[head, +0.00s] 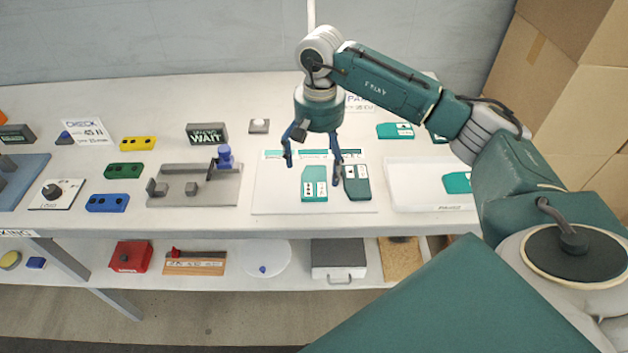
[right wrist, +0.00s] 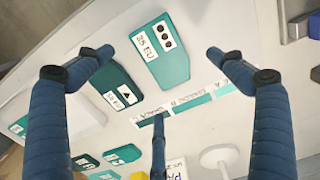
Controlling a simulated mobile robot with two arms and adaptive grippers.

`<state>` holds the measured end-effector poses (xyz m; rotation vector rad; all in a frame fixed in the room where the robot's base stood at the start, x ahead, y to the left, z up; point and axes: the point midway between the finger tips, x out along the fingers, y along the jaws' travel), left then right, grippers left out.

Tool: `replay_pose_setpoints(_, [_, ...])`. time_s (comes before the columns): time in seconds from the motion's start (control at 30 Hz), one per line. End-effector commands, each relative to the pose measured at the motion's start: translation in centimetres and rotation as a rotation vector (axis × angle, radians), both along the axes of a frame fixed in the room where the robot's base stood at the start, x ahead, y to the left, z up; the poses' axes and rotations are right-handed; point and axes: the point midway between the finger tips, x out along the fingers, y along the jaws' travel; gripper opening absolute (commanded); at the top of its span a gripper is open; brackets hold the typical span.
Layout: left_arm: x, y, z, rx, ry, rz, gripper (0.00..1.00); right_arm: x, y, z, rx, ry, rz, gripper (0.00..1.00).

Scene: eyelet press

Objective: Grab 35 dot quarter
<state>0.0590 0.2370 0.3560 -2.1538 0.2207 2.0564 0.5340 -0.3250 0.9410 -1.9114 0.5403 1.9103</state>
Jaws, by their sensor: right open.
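A teal quarter (head: 314,184) with a white label of dots lies on a white mat (head: 275,200). In the right wrist view this quarter (right wrist: 173,68) shows "35" and three black dots. A darker teal quarter (head: 355,188) lies to its right; in the right wrist view its label on this darker quarter (right wrist: 110,88) has a triangle. My right gripper (head: 313,170) is open and points down above the mat, its fingers spread around the dot quarter. In the right wrist view the gripper (right wrist: 158,54) is empty, with the dot quarter between its fingers, apart from them. My left gripper is out of view.
A white tray (head: 425,203) with a teal piece (head: 457,183) stands right of the mat. Another teal piece (head: 394,130) lies behind. A grey fixture (head: 195,196) with a blue knob and a "WAIT" sign (head: 207,134) are to the left, with several coloured blocks beyond.

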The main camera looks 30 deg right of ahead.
Motion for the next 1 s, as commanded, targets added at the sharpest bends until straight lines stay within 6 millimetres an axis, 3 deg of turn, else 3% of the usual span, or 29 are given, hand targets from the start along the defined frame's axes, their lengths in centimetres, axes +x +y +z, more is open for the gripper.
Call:
replay_pose_setpoints(0.3, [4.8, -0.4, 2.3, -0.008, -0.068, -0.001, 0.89, -0.2, -0.2, -4.2, 0.002, 0.005, 0.0, 0.94])
replay_pose_setpoints(0.63, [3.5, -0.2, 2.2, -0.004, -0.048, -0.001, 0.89, -0.1, -0.2, -5.1, 0.001, 0.0, 0.0, 0.94])
replay_pose_setpoints(0.87, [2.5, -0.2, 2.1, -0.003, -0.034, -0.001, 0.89, -0.1, -0.2, -5.0, 0.002, 0.001, 0.0, 0.48])
replay_pose_setpoints(1.0, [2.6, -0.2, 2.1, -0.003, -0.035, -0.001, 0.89, -0.1, -0.2, -5.0, 0.001, 0.0, 0.0, 0.47])
